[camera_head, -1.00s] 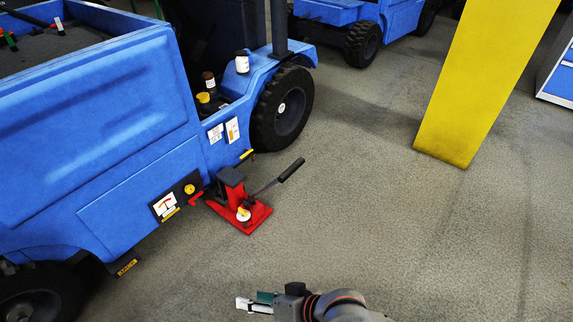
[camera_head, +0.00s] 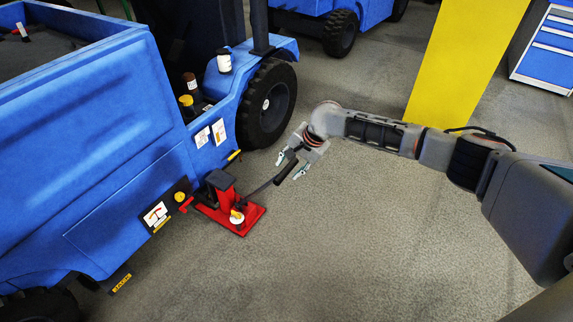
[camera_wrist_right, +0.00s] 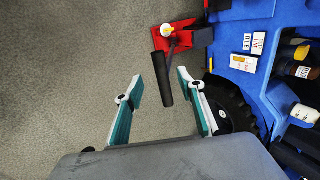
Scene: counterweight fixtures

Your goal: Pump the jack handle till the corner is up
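The red jack (camera_head: 226,203) stands on the floor against the side of the blue vehicle (camera_head: 120,130). Its handle (camera_head: 285,172) slants up to the right and ends in a black grip. My right gripper (camera_head: 290,168) is at the end of the handle in the head view. In the right wrist view, the open gripper (camera_wrist_right: 157,88) has its two fingers on either side of the black handle grip (camera_wrist_right: 162,80), with gaps on both sides. The jack (camera_wrist_right: 183,37) shows beyond the fingertips. My left gripper is not in view.
The vehicle's front wheel (camera_head: 268,103) is just behind the handle. A yellow pillar (camera_head: 465,60) and a blue cabinet (camera_head: 545,50) stand at the upper right. The floor in front of the jack is clear.

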